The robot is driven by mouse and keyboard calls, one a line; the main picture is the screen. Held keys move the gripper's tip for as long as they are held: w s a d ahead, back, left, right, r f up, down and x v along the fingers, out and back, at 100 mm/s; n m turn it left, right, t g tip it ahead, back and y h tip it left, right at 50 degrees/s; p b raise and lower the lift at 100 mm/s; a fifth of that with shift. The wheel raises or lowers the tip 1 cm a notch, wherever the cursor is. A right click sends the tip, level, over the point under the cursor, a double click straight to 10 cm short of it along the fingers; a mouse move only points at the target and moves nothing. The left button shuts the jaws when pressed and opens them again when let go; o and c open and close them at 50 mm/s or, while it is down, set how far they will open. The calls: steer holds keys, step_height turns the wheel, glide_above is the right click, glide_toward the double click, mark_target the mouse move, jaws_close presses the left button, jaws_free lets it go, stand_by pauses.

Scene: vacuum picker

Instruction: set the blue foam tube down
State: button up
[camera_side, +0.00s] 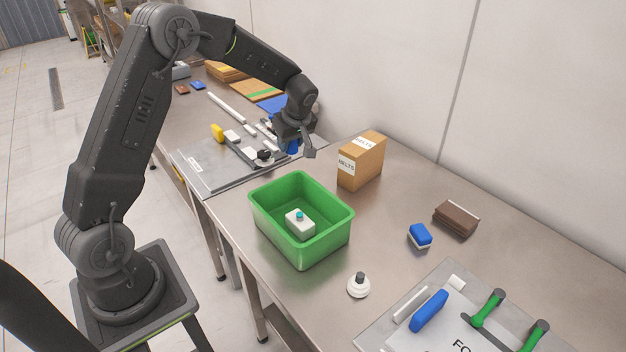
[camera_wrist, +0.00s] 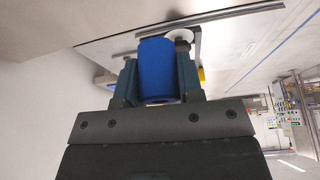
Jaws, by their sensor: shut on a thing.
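My gripper (camera_wrist: 158,82) is shut on the blue foam tube (camera_wrist: 157,68), with one jaw on each side of it in the wrist view. In the side view the gripper (camera_side: 293,145) hangs low at the far part of the bench, and a bit of the blue tube (camera_side: 292,148) shows under it. The tube is by the near right edge of a grey plate (camera_side: 195,173). I cannot tell whether the tube touches a surface. A white round part (camera_wrist: 181,36) shows just behind the tube in the wrist view.
A green bin (camera_side: 262,222) holding a white block stands in front, with a cardboard box (camera_side: 361,160) to its right. A white round part with a dark knob (camera_side: 358,287), a blue-white block (camera_side: 420,236) and a brown block (camera_side: 456,218) stand nearer. Bare bench lies between them.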

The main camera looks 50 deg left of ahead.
steer(key=s+a+n+g, duration=0.2)
steer(key=s+a+n, duration=0.2)
steer(key=a+n, duration=0.15)
steer(key=shift+h, duration=0.3)
steer(key=w+d+f, duration=0.4)
steer(key=w, duration=0.1)
steer(key=w+d+f, duration=0.2)
steer(key=w+d, duration=0.1)
steer(key=shift+w+f, duration=0.25)
steer(key=shift+f, duration=2.1)
steer(key=shift+f, duration=0.2)
steer(key=o, duration=0.9)
steer(key=shift+r, duration=0.1)
